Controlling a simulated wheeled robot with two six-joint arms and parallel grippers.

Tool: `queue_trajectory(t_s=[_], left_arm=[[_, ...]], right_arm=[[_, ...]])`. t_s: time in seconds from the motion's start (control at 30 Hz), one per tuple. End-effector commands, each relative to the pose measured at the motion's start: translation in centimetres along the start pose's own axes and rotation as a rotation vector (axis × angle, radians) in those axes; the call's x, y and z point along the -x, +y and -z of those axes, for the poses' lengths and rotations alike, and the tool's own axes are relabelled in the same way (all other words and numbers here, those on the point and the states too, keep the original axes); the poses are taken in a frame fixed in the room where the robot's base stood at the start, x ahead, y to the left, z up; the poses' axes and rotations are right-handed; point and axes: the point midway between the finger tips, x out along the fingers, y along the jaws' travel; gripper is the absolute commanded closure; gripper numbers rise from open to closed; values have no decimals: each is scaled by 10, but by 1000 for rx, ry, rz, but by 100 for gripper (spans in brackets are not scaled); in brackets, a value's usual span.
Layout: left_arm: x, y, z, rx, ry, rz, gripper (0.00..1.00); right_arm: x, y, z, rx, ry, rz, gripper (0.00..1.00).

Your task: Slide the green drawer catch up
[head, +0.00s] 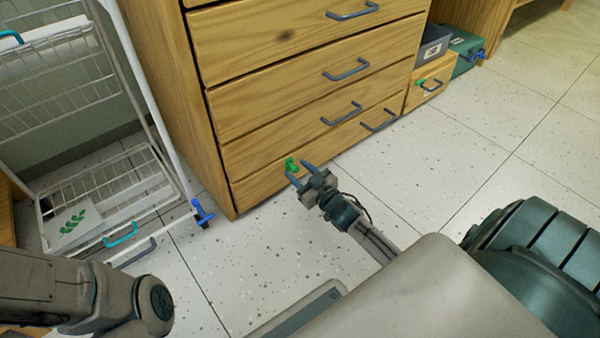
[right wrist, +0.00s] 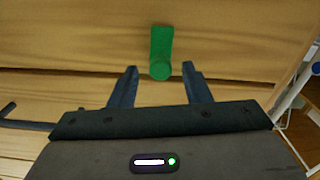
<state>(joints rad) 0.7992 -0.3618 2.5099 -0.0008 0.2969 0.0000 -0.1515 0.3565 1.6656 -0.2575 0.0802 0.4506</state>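The green drawer catch (head: 291,163) is a small piece on the front of the wooden cabinet (head: 230,196), at the lowest drawer (head: 262,182). In the right wrist view the catch (right wrist: 161,48) is an upright green bar with a round knob at its lower end. My right gripper (head: 298,170) is open, its fingertips close to the catch. In the right wrist view the two fingers (right wrist: 160,72) stand on either side of the knob, with gaps on both sides. My left arm shows at the lower left, but its gripper is out of view.
A white wire cart (head: 150,190) with a blue caster stands left of the cabinet. Grey handles (head: 342,114) stick out from the drawers. A small wooden box with a green catch (head: 430,88) and a teal case (head: 466,50) sit at the back right.

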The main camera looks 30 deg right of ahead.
Motion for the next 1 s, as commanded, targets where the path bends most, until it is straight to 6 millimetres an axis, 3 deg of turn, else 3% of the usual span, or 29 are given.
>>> queue_trajectory(t_s=[0.47,0.63,0.8,1.0], left_arm=[[-9,3,-5,0,0,0,100],[-19,6,-10,-1,1,-1,100],[-43,13,-23,-4,3,-2,100],[-58,17,-30,-4,7,-3,100]], right_arm=[[13,-1,0,-2,-5,4,57],[30,0,2,-3,-5,-1,57],[64,1,5,-1,-7,0,57],[94,0,2,0,-5,0,57]])
